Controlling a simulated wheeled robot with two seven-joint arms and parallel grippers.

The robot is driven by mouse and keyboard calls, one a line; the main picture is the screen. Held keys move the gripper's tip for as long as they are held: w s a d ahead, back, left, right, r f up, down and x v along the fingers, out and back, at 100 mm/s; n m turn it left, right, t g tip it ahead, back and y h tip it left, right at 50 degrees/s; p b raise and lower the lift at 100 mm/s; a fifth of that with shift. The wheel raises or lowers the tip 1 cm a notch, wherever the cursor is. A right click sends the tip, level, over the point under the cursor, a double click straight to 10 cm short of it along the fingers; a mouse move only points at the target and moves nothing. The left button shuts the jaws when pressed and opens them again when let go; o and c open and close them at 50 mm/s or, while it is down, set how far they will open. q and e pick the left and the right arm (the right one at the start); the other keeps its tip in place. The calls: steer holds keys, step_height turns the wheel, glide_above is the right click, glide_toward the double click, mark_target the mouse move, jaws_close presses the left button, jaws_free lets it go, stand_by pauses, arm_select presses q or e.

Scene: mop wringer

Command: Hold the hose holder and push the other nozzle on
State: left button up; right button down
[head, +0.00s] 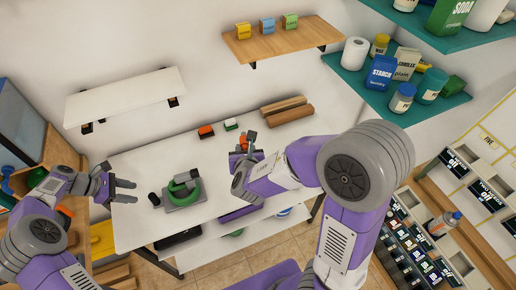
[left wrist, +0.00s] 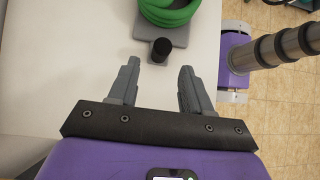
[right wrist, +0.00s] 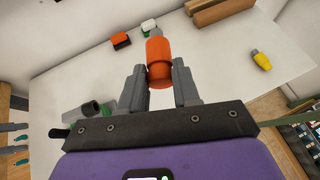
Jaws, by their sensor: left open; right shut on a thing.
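A coiled green hose (head: 180,188) sits on a grey hose holder (head: 186,200) on the white table. A black cylindrical piece (head: 154,199) is at the holder's left side; it also shows in the left wrist view (left wrist: 161,50). I cannot tell whether it is attached. My left gripper (head: 130,190) is open and empty left of the black piece, which lies beyond its fingertips in the left wrist view. My right gripper (head: 246,143) is shut on an orange nozzle (right wrist: 159,60), held to the right of the holder. The right wrist view shows part of the holder (right wrist: 72,114) at lower left.
A yellow nozzle-like piece (right wrist: 261,61) lies at the table's right side. An orange-and-black block (head: 206,131), a green-and-white block (head: 231,124) and brown bars (head: 287,110) lie at the back. A white shelf (head: 125,97) hangs above. The table between holder and blocks looks clear.

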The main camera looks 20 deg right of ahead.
mark_target(149, 196)
arm_select(q)
steer(key=b+x, duration=0.1)
steer(key=x, duration=0.1)
steer(key=b+x, duration=0.1)
steer(key=x, duration=0.1)
steer(key=b+x, duration=0.1)
steer(key=x, duration=0.1)
steer(key=shift+s, duration=0.25)
steer(key=shift+x, duration=0.9)
steer(key=shift+w, duration=0.1)
steer(key=c, duration=0.6)
steer(key=shift+c, duration=0.2)
jaws_close()
